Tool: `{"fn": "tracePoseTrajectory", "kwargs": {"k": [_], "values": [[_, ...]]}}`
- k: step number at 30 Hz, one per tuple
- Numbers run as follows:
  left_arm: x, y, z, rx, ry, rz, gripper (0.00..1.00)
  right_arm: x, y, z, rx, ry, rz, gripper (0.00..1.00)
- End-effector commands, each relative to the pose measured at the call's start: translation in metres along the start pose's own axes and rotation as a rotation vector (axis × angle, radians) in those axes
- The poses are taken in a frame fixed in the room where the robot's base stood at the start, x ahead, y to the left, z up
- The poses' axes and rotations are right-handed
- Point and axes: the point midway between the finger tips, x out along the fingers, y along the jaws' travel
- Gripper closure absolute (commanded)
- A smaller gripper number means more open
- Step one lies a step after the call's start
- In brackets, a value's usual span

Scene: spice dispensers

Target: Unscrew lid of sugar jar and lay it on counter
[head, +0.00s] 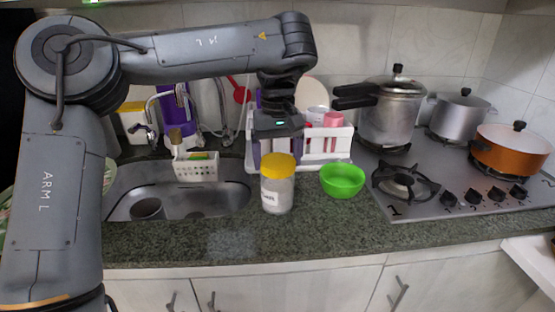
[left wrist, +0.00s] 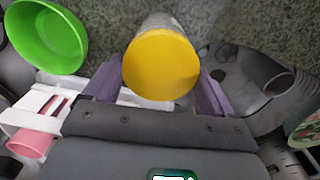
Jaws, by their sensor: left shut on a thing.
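The sugar jar (head: 277,195) stands upright on the granite counter (head: 330,225), with a clear body, white contents and a small label. Its yellow lid (head: 278,167) is on top of the jar; the lid (left wrist: 160,64) also shows large in the left wrist view, with part of the pale jar body (left wrist: 160,22) beyond it. My left gripper (head: 278,152) reaches down from above at the lid. Its purple fingers (left wrist: 158,82) are on either side of the lid and shut on it. Finger contact is partly hidden in the head view. My right gripper is not in view.
A green bowl (head: 342,180) stands just right of the jar. A white dish rack (head: 330,155) is behind it, and a sink (head: 215,200) is to the left. A stove (head: 430,195) with pots is at right. The counter front has free room.

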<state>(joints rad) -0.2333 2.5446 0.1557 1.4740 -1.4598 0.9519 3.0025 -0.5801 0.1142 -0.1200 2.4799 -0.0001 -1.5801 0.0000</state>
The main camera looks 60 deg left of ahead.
Motion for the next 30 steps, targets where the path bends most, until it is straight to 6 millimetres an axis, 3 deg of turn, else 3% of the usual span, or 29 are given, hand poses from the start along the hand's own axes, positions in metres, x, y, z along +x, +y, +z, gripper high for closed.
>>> {"fn": "tracePoseTrajectory", "kwargs": {"k": [6, 7, 10, 20, 30], "values": [[0.001, -0.001, -0.001, -0.002, 0.0, -0.002, 0.47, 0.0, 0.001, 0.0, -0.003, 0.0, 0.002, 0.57], [0.001, -0.001, -0.001, -0.001, 0.0, -0.002, 0.14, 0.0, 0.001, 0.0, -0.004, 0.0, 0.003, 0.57], [0.001, 0.0, 0.0, -0.001, 0.0, -0.001, 0.0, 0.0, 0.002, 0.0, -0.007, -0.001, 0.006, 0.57], [-0.002, 0.0, 0.0, 0.032, -0.001, 0.0, 0.0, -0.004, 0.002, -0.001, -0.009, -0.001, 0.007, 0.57], [-0.003, 0.001, 0.0, 0.282, -0.002, 0.0, 0.0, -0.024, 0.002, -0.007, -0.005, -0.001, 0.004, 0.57]]}}
